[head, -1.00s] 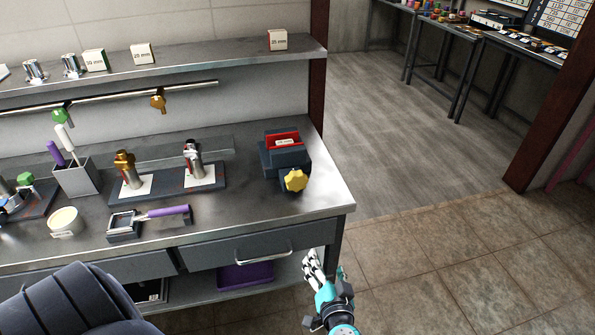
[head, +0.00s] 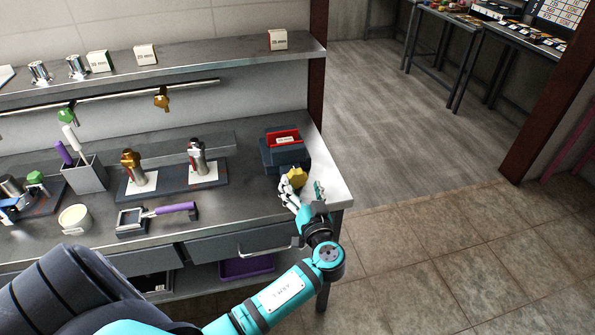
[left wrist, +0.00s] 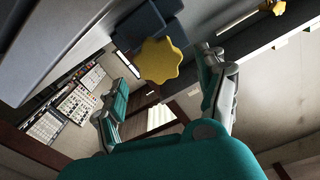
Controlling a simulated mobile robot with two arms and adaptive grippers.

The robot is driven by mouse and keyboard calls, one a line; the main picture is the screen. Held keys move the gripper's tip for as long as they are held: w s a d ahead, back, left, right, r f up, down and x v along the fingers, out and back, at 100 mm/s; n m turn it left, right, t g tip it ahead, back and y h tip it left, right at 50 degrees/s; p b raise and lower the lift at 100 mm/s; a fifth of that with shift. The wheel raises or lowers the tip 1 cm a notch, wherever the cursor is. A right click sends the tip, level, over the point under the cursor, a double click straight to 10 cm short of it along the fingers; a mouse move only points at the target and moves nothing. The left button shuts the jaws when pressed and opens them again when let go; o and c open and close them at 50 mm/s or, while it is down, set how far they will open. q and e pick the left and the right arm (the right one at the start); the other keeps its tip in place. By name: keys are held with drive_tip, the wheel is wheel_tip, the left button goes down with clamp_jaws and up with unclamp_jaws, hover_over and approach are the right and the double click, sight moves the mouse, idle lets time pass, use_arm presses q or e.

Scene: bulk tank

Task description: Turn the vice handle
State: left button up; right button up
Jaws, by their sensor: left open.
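The vice (head: 284,150) is a dark block with red jaws near the right end of the steel workbench. Its yellow lobed handle (head: 297,177) faces the front edge. My left gripper (head: 304,190) is open just in front of the handle and partly covers it in the head view. In the left wrist view the handle (left wrist: 163,61) shows ahead between the spread fingers (left wrist: 160,90), with the dark vice body (left wrist: 150,22) behind it. I cannot tell whether a finger touches the handle. My right gripper is not in view.
On the bench to the left stand a tool holder (head: 85,174), two fixtures on a dark base (head: 165,192), a purple-handled tool (head: 170,211) and a white tub (head: 75,217). A shelf (head: 215,58) runs above. Open floor lies to the right.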

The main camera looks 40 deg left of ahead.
sight(299, 179)
use_arm(q)
drive_tip(key=shift+p+x, duration=0.4)
drive_tip(key=shift+x, duration=1.8)
drive_tip(key=shift+c, duration=0.2)
drive_tip(key=c, duration=1.1)
